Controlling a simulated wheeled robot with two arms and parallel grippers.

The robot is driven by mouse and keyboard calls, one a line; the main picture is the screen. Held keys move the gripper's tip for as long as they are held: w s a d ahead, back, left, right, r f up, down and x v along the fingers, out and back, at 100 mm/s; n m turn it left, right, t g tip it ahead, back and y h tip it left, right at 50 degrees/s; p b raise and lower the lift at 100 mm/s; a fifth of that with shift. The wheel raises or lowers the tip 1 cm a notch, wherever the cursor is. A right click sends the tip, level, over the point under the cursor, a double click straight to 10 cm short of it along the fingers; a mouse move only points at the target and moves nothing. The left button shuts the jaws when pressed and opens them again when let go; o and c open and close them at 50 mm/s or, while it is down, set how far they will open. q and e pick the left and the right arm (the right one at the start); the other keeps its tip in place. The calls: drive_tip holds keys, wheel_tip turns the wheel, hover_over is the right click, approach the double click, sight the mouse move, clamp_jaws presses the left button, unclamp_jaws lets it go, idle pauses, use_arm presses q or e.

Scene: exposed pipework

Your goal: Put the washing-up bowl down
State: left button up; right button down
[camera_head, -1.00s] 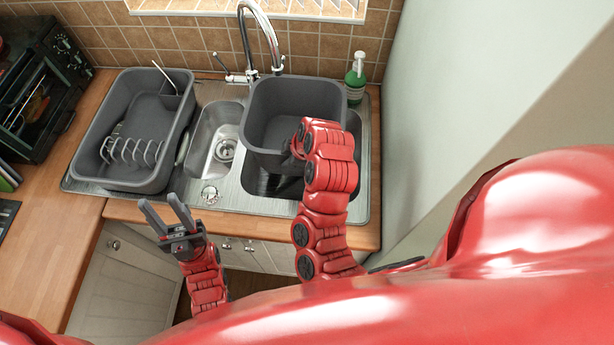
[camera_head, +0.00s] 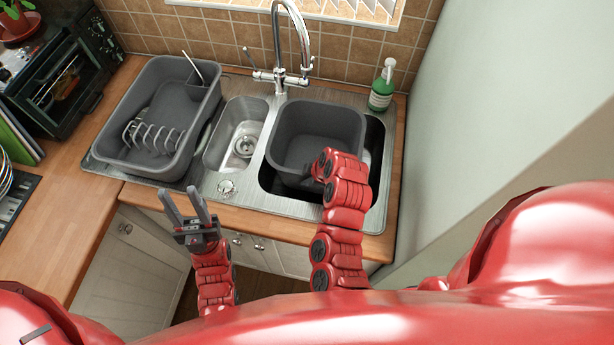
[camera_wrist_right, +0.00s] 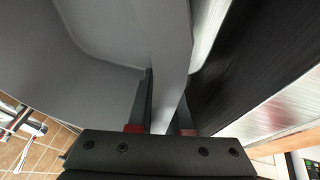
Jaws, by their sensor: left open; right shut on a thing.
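The grey washing-up bowl (camera_head: 312,130) is upright, low at the large sink basin (camera_head: 377,150), with dark basin showing to its right and front. Whether its base touches the basin floor is hidden. My right gripper is shut on the bowl's near rim; the right wrist view shows its fingers (camera_wrist_right: 162,105) on either side of the grey bowl wall (camera_wrist_right: 172,60). My red right arm covers part of the bowl's front in the head view. My left gripper (camera_head: 183,198) is open and empty, in front of the counter's front edge.
A grey dish drainer (camera_head: 165,160) with a wire rack stands left of the small sink (camera_head: 238,140). A chrome tap (camera_head: 278,50) rises behind the sinks. A green soap bottle (camera_head: 383,88) stands at the back right, near the pale wall (camera_head: 480,110). A toaster oven (camera_head: 70,75) is far left.

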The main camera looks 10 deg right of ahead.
drive_tip(key=shift+f+b, duration=0.65)
drive_tip(key=shift+b, duration=0.05)
drive_tip(key=c, duration=0.8)
unclamp_jaws()
drive_tip(key=shift+r, duration=0.1)
drive_tip(key=shift+c, duration=0.2)
drive_tip(key=shift+r, duration=0.1)
